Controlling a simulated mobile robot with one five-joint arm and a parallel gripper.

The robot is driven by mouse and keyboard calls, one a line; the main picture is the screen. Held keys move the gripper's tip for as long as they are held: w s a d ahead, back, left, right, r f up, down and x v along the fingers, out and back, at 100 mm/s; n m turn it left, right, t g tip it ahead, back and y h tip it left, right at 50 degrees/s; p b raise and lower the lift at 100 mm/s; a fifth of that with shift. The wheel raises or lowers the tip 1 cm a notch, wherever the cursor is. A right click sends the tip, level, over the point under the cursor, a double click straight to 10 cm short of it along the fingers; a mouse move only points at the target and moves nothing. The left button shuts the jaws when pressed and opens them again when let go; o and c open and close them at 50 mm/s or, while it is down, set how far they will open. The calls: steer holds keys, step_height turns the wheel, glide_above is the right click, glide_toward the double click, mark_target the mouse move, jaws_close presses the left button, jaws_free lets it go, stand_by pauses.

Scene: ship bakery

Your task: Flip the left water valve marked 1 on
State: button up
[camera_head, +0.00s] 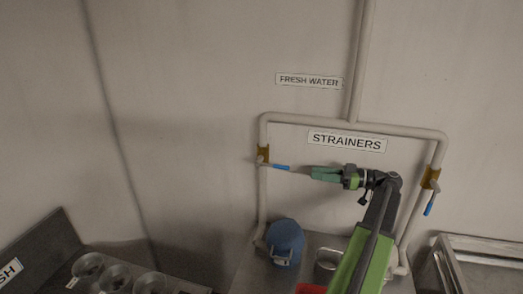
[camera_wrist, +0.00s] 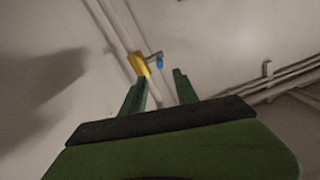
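The left water valve (camera_head: 262,155) has a brass body on the left vertical pipe. Its blue-tipped lever (camera_head: 281,167) points right, nearly level and slightly down. No number 1 is readable on it. My gripper (camera_head: 311,172) is to the right of the lever, pointing left towards it, with a small gap in the picture. In the wrist view my gripper (camera_wrist: 161,77) has its two green fingers apart with nothing between them. The yellow-brass valve body (camera_wrist: 139,64) and blue lever tip (camera_wrist: 159,61) show beyond the fingertips.
A second valve (camera_head: 431,178) is on the right pipe, its blue lever (camera_head: 429,208) pointing down. Signs read FRESH WATER (camera_head: 309,81) and STRAINERS (camera_head: 347,141). Below stand a blue round container (camera_head: 285,240) and a metal pot (camera_head: 328,260). Several bowls (camera_head: 114,278) are at lower left.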

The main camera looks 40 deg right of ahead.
mark_target(275, 165)
steer(key=x, duration=1.7)
steer(key=shift+d+r, duration=0.15)
steer(key=shift+r, duration=0.25)
jaws_close()
stand_by(0.4)
